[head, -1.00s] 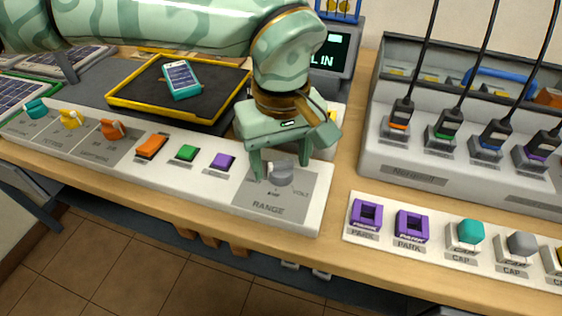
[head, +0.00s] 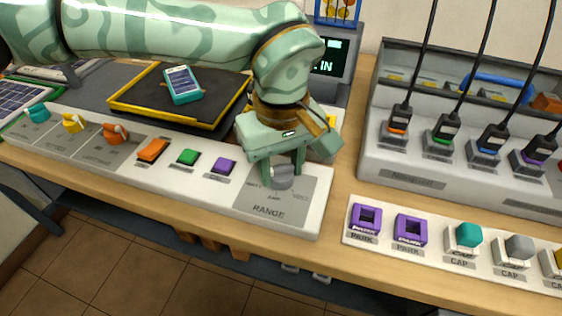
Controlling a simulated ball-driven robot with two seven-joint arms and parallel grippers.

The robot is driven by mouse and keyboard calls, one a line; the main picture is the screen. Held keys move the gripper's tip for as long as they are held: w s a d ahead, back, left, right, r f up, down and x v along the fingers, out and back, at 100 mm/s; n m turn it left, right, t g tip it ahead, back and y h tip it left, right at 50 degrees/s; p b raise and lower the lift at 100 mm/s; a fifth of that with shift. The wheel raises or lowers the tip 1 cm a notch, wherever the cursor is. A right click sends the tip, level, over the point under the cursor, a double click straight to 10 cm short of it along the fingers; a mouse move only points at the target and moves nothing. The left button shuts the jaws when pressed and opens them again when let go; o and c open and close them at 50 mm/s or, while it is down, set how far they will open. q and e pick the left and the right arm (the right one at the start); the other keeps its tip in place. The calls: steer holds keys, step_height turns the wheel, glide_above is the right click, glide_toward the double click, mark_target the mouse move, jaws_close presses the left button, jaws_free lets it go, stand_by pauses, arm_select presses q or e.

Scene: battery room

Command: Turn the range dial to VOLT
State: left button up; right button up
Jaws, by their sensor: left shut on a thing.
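The range dial (head: 283,181) is a grey knob on the grey RANGE plate (head: 268,209) at the right end of the white control panel. Small marks are printed above the plate's name, with AMP near the middle and a word at each side, too blurred to read surely. My left gripper (head: 282,178) comes down from above and is shut on the dial, one finger at each side. The fingers and hand hide part of the dial, and I cannot tell where its pointer stands. My right gripper is out of view.
Orange (head: 153,150), green (head: 188,157) and purple (head: 223,166) buttons sit left of the dial. Behind is a black tray (head: 140,100) with a teal device (head: 182,85). Right of it are a plug block (head: 420,165) with hanging cables and a strip of caps (head: 400,246).

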arm_select(q)
steer(key=shift+r+n, duration=0.15)
steer(key=shift+n, duration=0.15)
steer(key=shift+n+p, duration=0.8)
steer(key=shift+p, duration=0.1)
steer(key=n+p, duration=0.2)
steer(key=n, duration=0.1)
steer(key=shift+n+p, duration=0.3)
steer(key=n+p, duration=0.3)
steer(key=n, duration=0.2)
steer(key=n+p, duration=0.4)
steer(key=n, duration=0.2)
steer(key=shift+n, duration=0.4)
steer(key=n+p, duration=0.2)
steer(key=n, duration=0.1)
steer(key=shift+n, duration=0.4)
steer(key=shift+n+p, duration=0.65)
steer(key=shift+n, duration=0.15)
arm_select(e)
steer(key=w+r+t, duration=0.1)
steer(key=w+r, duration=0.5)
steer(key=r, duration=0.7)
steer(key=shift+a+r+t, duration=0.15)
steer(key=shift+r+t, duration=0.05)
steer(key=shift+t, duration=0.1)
arm_select(q)
steer(key=shift+f, duration=0.2)
